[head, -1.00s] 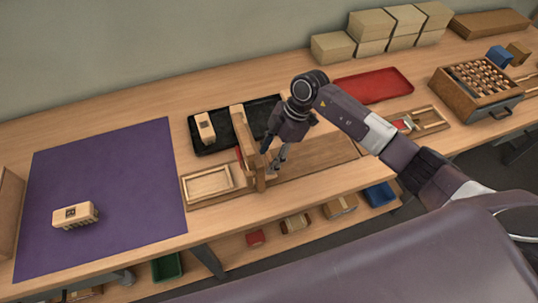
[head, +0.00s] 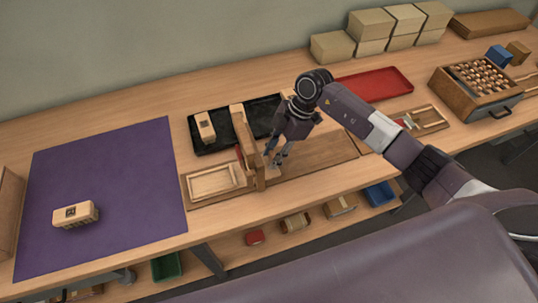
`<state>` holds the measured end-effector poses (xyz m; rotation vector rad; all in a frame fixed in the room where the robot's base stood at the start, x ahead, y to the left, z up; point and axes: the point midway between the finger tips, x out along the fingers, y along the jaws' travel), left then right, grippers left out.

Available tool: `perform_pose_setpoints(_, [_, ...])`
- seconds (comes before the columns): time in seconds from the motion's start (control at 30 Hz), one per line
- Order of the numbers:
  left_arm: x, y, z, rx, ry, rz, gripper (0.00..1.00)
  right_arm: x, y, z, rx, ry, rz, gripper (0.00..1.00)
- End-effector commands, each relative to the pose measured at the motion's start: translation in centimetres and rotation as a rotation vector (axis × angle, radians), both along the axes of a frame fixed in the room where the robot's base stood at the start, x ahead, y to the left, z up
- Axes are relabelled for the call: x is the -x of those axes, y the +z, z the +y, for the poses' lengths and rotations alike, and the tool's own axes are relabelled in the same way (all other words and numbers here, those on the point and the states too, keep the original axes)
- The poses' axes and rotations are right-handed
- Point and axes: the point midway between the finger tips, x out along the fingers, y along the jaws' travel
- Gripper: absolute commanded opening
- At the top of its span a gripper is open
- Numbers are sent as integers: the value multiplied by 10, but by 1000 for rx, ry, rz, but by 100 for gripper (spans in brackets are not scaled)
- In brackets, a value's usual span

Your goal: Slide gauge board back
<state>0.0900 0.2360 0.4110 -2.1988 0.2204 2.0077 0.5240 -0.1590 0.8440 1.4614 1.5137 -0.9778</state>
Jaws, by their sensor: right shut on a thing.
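A wooden fixture stands near the front edge of the table, with a long flat board (head: 318,155) and a tall upright wooden piece (head: 247,150). I take the gauge board (head: 273,168) to be the part at my fingertips, just right of the upright; its outline is mostly hidden. My right gripper (head: 276,160) points down there, shut on it, low over the flat board. A shallow pale wooden frame (head: 213,181) lies left of the upright. My left gripper is out of view.
A black tray (head: 217,146) with a pale brush block (head: 205,127) lies behind the fixture. A purple mat (head: 110,180) with another block (head: 76,215) lies left. A red tray (head: 375,86) and a drawer box (head: 475,92) stand right. The tabletop right of the fixture is partly clear.

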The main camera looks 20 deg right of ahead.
Motion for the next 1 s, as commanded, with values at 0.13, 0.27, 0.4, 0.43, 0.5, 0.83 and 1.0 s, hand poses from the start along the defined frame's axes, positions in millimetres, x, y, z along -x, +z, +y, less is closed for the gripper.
perform_pose_setpoints(0.13, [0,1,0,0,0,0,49,-2,1,-32,5,-6,0,0])
perform_pose_setpoints(0.27, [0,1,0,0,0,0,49,-4,1,-71,6,-9,-1,0])
perform_pose_setpoints(0.4, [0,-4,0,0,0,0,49,-6,0,-117,6,-10,-3,0])
perform_pose_setpoints(0.43, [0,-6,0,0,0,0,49,-6,0,-126,6,-10,-3,0])
perform_pose_setpoints(0.5, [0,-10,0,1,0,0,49,-7,-1,-148,5,-9,-3,0])
perform_pose_setpoints(0.83, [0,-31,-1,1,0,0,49,-9,-1,-228,2,-6,-4,0])
perform_pose_setpoints(1.0, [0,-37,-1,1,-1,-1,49,-10,1,-249,2,-4,-5,0])
